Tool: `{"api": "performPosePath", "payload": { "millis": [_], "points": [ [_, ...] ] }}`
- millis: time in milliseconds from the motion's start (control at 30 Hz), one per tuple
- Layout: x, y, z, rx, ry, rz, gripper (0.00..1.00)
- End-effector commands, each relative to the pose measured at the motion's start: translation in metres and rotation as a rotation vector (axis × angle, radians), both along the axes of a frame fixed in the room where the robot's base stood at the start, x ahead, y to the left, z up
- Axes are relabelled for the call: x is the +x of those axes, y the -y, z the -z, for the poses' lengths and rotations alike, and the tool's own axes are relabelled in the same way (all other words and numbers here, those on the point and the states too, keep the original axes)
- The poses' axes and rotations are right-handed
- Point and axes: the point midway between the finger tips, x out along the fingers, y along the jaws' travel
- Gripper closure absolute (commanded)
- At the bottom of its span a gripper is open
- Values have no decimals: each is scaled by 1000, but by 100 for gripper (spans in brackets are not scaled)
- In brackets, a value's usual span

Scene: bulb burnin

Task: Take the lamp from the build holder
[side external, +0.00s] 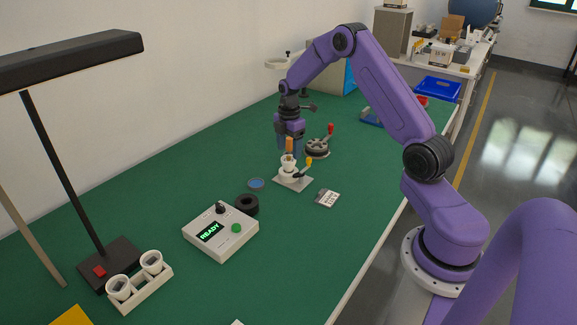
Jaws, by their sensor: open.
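The build holder (296,184) is a pale flat plate with a white fixture and a yellow-tipped lever, standing mid-table on the green mat. A small white cup-shaped piece (288,166), which looks like the lamp, sits upright in it, with something brownish at its top. Whether the fingers touch anything is too small to tell.
A READY box (221,236) with a green button, a black ring (247,204) and a blue disc (256,184) lie in front and left. A card (327,198) lies right. A red-handled round fixture (318,149) stands behind. A rack (147,290) holds two white cups.

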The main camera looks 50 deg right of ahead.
Motion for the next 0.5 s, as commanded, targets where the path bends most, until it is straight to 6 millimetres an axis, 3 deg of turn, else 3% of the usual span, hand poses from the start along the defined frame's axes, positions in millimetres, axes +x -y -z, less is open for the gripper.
{"api": "performPosePath", "payload": {
  "millis": [167, 500],
  "points": [
    [0, 0, 10, 0, 0, 1, 32],
    [3, -1, 52, 0, 0, 0, 32]
  ]
}}
